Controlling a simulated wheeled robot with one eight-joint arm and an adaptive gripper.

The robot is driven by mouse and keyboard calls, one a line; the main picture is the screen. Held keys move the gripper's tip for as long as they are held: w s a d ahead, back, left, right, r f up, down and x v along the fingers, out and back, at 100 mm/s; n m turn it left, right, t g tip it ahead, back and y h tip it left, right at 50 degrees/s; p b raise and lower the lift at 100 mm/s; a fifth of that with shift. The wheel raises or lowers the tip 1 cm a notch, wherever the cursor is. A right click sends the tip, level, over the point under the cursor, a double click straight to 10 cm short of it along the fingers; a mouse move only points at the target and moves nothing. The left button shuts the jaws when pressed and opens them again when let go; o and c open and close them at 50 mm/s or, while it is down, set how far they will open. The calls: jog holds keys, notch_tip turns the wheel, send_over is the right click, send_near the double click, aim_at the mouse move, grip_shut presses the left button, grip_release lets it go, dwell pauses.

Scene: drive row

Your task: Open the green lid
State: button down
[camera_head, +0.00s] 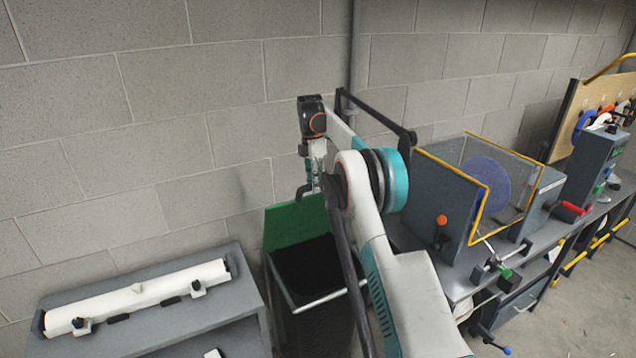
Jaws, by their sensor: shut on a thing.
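The green lid (287,229) stands raised at the back of a dark bin, near the block wall. The bin (325,297) has an open top with a black inside, and a light metal bar runs along its front rim. My gripper (306,190) is at the upper edge of the lid, pointing down, and looks shut on it. The fingertips are small and partly hidden, so the exact contact is hard to see. My arm crosses in front of the bin's right side and hides part of it and of the lid.
A grey cabinet (225,307) with a white roll (140,296) on top stands left of the bin. A workbench to the right bears a yellow-edged guard (487,190), a vise-like tool (497,268) and a grey machine (596,165). Floor shows at the far right.

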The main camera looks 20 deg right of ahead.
jog(key=shift+w+a+f, duration=0.1)
jog(key=shift+w+f, duration=0.1)
jog(key=shift+w, duration=0.2)
jog(key=c, duration=1.5)
grip_release()
jog(key=shift+w+f, duration=0.1)
jog(key=shift+c, duration=0.2)
jog(key=shift+o, duration=0.5)
jog(key=shift+w+f, duration=0.15)
jog(key=shift+w, duration=0.15)
jog(key=shift+s+r, duration=0.3)
jog(key=shift+f, duration=0.1)
